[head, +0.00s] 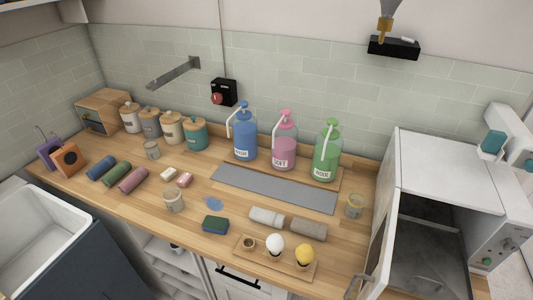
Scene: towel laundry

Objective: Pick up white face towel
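A rolled white towel (267,216) lies on the wooden counter, right of centre and toward its front. A grey-beige rolled towel (307,228) lies end to end with it on the right; I cannot tell whether they touch. Neither of my grippers is in the head view, and nothing holds the white towel.
A grey mat (275,187) and blue, pink and green pump bottles (284,152) stand behind the towel. A wooden tray (262,258) is in front, a green sponge (215,225) to the left. An open white machine (447,160) stands right, a white sink (40,237) left.

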